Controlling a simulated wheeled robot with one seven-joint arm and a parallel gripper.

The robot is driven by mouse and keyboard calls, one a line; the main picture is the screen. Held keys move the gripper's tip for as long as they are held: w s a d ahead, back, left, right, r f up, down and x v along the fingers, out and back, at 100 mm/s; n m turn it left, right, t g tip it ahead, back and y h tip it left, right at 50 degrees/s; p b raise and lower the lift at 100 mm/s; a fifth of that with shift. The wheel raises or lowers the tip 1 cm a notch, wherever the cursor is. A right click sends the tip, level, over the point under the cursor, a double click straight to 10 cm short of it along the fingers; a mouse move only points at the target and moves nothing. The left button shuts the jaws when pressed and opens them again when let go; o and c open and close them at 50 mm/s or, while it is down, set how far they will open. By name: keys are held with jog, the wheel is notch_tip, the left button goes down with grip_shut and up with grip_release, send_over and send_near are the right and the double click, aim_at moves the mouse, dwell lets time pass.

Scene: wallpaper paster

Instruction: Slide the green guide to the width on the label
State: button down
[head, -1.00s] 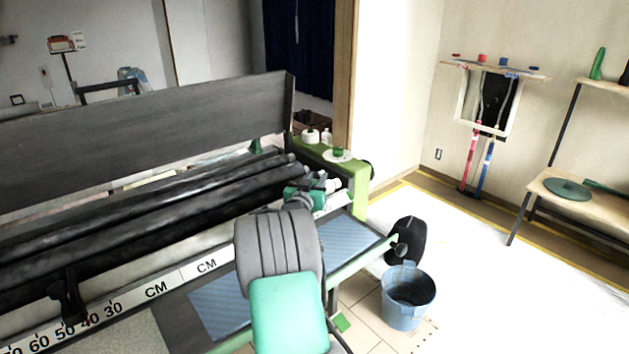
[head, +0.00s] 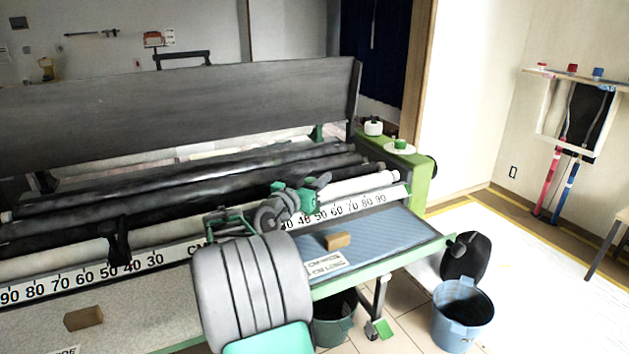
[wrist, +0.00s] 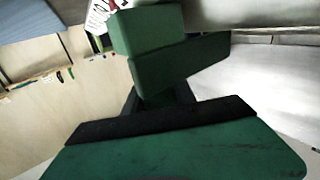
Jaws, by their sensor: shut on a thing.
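The green guide (head: 318,181) stands at the front rail of the paster, right of the centre. My gripper (head: 300,193) is shut on it, with my arm reaching in from below. The guide is near the low end of the right-hand number scale (head: 345,206), by the 30 and 40; my arm hides part of the scale there. In the wrist view, green blocks (wrist: 150,35) fill the upper middle, and the grip itself is not clear. A white label (head: 325,264) lies on the blue sheet; its print is too small to read.
A black guide (head: 118,240) stands on the left half of the rail. Dark rollers (head: 180,195) run behind it. A tan block (head: 338,240) lies on the blue sheet (head: 385,232) and another (head: 83,318) at lower left. A blue bucket (head: 462,312) stands on the floor at right.

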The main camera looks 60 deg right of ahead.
jog(key=c, duration=1)
grip_release()
jog(key=shift+c, duration=0.2)
jog(key=shift+a, duration=0.1)
jog(key=a, duration=0.7)
jog(key=shift+s+a, duration=0.25)
jog(key=shift+a, duration=0.1)
jog(key=shift+r, duration=0.1)
